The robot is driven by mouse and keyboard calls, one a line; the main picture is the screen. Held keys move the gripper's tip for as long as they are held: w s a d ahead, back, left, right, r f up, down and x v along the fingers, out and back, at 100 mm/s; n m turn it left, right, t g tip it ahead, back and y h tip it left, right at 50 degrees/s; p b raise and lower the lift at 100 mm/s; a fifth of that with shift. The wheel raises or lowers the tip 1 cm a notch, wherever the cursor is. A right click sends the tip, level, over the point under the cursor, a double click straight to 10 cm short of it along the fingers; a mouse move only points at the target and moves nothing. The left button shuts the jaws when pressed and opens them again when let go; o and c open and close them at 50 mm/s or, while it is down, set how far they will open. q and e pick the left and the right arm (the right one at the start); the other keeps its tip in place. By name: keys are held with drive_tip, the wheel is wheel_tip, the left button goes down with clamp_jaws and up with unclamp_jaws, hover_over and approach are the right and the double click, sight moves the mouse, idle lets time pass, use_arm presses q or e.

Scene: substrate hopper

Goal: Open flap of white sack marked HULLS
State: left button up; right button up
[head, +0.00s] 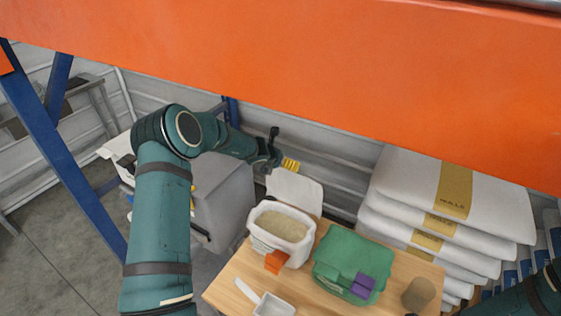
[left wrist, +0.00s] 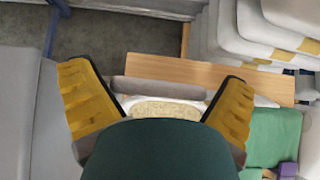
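A white open sack (head: 256,237) with pale grainy contents stands on the wooden table. Its white flap (head: 296,187) is raised at the back, clear of the mouth. No HULLS marking is readable on this sack; the word shows on the top sack (head: 408,180) of the stack at right. My left gripper (head: 282,150) is just above the flap's far edge, with yellow fingers spread and nothing held. In the left wrist view the fingers (left wrist: 157,75) are wide apart, with the sack's contents (left wrist: 168,108) below them. My right gripper is out of view; only part of that arm shows.
An orange piece (head: 276,262) is at the sack's front. A green sack (head: 340,250) with a purple piece (head: 363,285), a brown cup (head: 418,294) and a white scoop (head: 272,306) are on the table (head: 228,283). An orange beam (head: 300,60) crosses the top.

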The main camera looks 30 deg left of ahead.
use_arm(q)
drive_tip(key=shift+r, duration=0.1)
drive_tip(key=shift+v, duration=3.7)
